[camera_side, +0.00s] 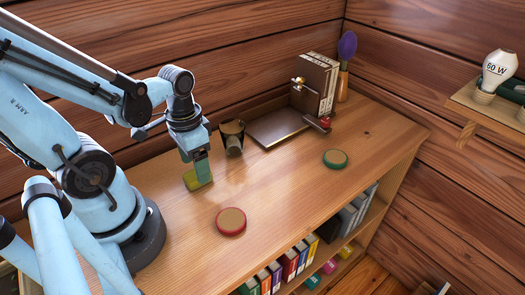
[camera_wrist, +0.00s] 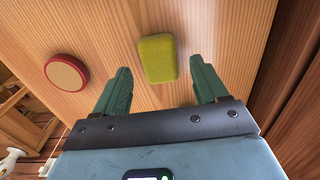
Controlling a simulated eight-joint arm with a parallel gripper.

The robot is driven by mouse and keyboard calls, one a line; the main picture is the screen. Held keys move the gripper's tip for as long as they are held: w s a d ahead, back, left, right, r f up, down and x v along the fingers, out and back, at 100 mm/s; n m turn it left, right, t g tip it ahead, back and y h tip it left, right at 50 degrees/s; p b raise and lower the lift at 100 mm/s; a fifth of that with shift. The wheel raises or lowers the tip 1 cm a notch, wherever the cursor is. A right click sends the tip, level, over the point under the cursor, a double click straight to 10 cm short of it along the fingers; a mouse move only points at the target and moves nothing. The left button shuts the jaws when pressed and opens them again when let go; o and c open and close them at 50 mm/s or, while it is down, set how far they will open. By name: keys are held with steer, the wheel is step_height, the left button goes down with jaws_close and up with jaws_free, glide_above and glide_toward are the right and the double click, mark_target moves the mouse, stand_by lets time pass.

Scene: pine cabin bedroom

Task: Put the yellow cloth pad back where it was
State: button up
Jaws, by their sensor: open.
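The yellow cloth pad (camera_side: 191,183) lies on the wooden shelf top, right by my gripper's fingertips and partly hidden by them in the side view. In the wrist view the pad (camera_wrist: 158,58) shows whole, lying flat, in line with the gap between the two green fingers and just past their tips. My gripper (camera_wrist: 165,72) is open with nothing between its fingers. In the side view my gripper (camera_side: 197,172) points down close over the pad; I cannot tell whether it touches it.
A red-rimmed disc (camera_side: 231,222) and a green-rimmed disc (camera_side: 335,158) lie on the shelf top. A dark cup-like thing (camera_side: 232,135) stands behind my gripper, beside a metal plate (camera_side: 277,127) with upright books (camera_side: 317,83).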

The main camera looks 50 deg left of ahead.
steer(key=shift+r, duration=4.85)
steer(key=w+d+t, duration=0.5)
steer(key=w+t, duration=0.2)
steer(key=w, duration=0.3)
steer(key=shift+r, duration=0.4)
